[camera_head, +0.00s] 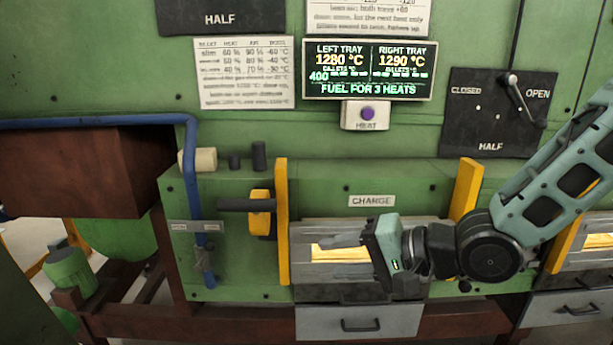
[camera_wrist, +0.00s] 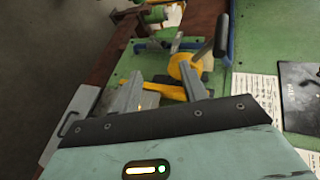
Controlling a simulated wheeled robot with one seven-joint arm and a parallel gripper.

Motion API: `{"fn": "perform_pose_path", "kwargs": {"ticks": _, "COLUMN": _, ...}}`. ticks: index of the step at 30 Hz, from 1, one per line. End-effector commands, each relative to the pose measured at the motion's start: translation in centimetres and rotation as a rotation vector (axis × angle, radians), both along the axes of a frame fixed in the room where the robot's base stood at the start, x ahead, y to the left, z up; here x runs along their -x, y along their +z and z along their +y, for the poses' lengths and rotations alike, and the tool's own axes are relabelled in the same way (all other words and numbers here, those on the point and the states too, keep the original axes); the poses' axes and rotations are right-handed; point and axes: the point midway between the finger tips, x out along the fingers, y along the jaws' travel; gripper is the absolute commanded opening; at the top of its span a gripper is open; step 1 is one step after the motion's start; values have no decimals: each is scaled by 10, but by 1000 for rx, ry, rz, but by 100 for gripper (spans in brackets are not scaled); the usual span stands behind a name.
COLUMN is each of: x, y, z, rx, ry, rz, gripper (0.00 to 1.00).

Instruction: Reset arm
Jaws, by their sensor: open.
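My gripper (camera_head: 340,241) is in front of the charge opening in the head view, with its fingers pointing left. In the wrist view its two grey fingers (camera_wrist: 165,95) stand apart with no object between them. My arm reaches in from the right and hides part of the charge opening and the right yellow post. The charge opening (camera_head: 325,252) glows yellow behind the fingers.
A black handle with a yellow hub (camera_head: 260,212) juts out left of the gripper, beside a yellow post (camera_head: 282,220). A grey drawer (camera_head: 352,322) lies below. A display (camera_head: 369,69), purple heat button (camera_head: 367,114) and lever (camera_head: 522,100) near OPEN are above.

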Motion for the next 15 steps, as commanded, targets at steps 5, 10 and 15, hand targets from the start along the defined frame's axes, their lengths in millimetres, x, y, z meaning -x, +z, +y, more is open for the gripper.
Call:
{"fn": "perform_pose_path", "kwargs": {"ticks": 5, "x": 28, "y": -77, "z": -10, "rx": 504, "ry": 124, "rz": -103, "gripper": 43}}
{"fn": "perform_pose_path", "kwargs": {"ticks": 10, "x": 68, "y": -110, "z": -35, "rx": 895, "ry": 316, "rz": -148, "gripper": 43}}
{"fn": "perform_pose_path", "kwargs": {"ticks": 15, "x": 123, "y": -118, "z": -54, "rx": 1123, "ry": 571, "rz": -135, "gripper": 43}}
